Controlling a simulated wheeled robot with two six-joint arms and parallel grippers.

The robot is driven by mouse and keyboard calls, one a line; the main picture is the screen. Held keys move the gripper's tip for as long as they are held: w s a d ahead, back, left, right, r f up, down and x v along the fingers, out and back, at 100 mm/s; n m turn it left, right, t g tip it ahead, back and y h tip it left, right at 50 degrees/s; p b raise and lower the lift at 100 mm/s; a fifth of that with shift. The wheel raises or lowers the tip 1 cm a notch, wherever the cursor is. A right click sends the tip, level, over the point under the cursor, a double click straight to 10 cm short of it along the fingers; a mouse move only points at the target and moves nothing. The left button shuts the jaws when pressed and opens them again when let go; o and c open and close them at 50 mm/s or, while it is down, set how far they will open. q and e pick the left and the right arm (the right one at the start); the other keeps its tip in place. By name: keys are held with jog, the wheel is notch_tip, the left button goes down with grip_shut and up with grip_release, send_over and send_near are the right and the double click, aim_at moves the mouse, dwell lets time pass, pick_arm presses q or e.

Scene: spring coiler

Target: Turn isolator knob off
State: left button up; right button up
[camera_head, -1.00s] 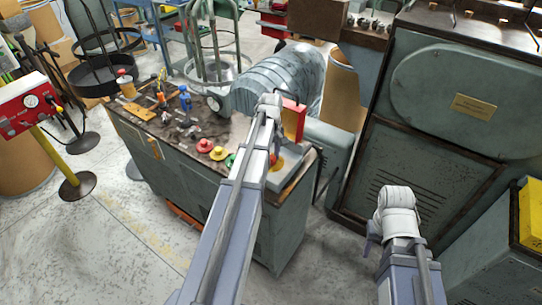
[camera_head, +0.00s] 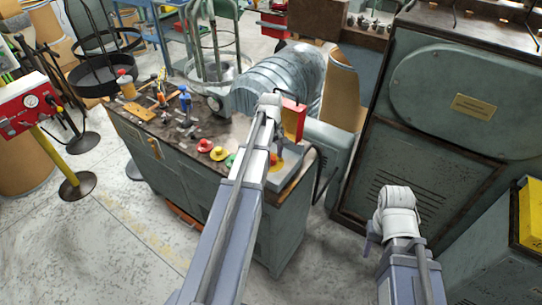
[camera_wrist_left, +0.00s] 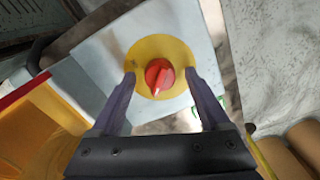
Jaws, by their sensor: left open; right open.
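The isolator knob (camera_wrist_left: 159,77) is red with a pale pointer bar, on a round yellow plate (camera_wrist_left: 147,48). The plate is on a light grey box (camera_wrist_left: 96,69). In the left wrist view the pointer's bright end points down and slightly left. My left gripper (camera_wrist_left: 160,82) is open, with one finger on each side of the knob and a gap to it on both sides.
A red panel (camera_head: 293,119) stands upright beside the box. A large green-grey cabinet (camera_head: 430,140) stands to the right. Floor is clear at the front left.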

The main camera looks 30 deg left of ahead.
aim_at(271, 156)
pick_arm(q)
jog(key=shift+r+p, duration=3.9)
jog(key=shift+r, duration=0.05)
jog(key=shift+f, duration=0.1)
jog(key=shift+s+d, duration=0.1)
jog(key=shift+d, duration=0.25)
jog(key=s+d+m, duration=0.5)
jog(key=d, duration=0.5)
jog(key=s+d+m, duration=0.6)
jog(key=d, duration=0.4)
jog(key=s+d+m+y, duration=0.1)
jog(key=s+d+m, duration=0.4)
jog(key=d, duration=0.4)
jog(key=shift+s+d+m, duration=0.3)
jog(key=shift+s+d, duration=0.1)
jog(key=shift+s, duration=0.3)
